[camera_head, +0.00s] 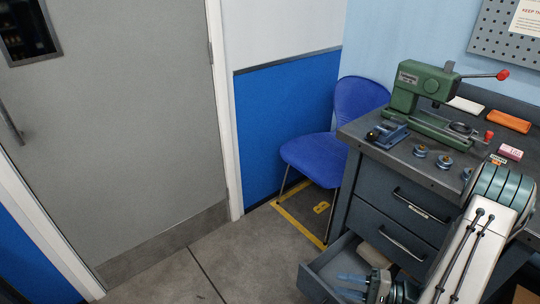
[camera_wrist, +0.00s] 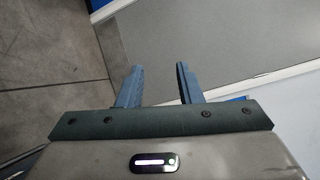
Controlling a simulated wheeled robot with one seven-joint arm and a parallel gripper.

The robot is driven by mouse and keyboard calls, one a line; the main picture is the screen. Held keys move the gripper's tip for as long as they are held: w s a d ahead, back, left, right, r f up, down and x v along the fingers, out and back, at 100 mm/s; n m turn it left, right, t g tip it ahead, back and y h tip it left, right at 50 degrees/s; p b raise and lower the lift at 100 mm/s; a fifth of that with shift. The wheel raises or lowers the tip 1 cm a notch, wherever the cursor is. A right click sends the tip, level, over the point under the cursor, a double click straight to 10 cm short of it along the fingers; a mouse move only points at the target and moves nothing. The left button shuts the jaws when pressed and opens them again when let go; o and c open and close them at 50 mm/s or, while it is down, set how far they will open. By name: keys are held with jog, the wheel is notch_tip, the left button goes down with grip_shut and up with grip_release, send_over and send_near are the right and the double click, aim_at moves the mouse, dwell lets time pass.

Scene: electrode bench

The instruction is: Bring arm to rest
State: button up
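My gripper (camera_head: 347,285) shows at the bottom of the head view, at the end of my arm, which comes in from the lower right. Its blue fingers point left and overlap the open drawer (camera_head: 318,282) in the picture; I cannot tell its height relative to the drawer. In the wrist view my gripper (camera_wrist: 158,68) has its two fingers spread apart with nothing between them. Beyond them are the floor and the grey door.
The grey workbench (camera_head: 343,160) carries a green press (camera_head: 425,90), a blue fixture (camera_head: 388,133), several small round parts and an orange block (camera_head: 508,121). A blue chair (camera_head: 315,155) stands left of it. Floor (camera_head: 225,265) before the door (camera_head: 120,130) is clear.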

jog(key=s+a+r+n+h+p, duration=0.1)
jog(key=r+h, duration=0.4)
jog(key=r, duration=0.6)
jog(key=s+a+r+n+g+h+p, duration=0.1)
jog(key=r+n+h+p, duration=0.3)
jog(key=r, duration=0.8)
jog(key=s+a+r+n+g+h+p, duration=0.1)
jog(key=r+h+p, duration=0.4)
jog(key=r, duration=0.6)
jog(key=s+a+n+h, duration=0.1)
jog(key=s+a+h, duration=0.1)
jog(key=shift+s+r, duration=0.15)
jog(key=shift+s, duration=0.15)
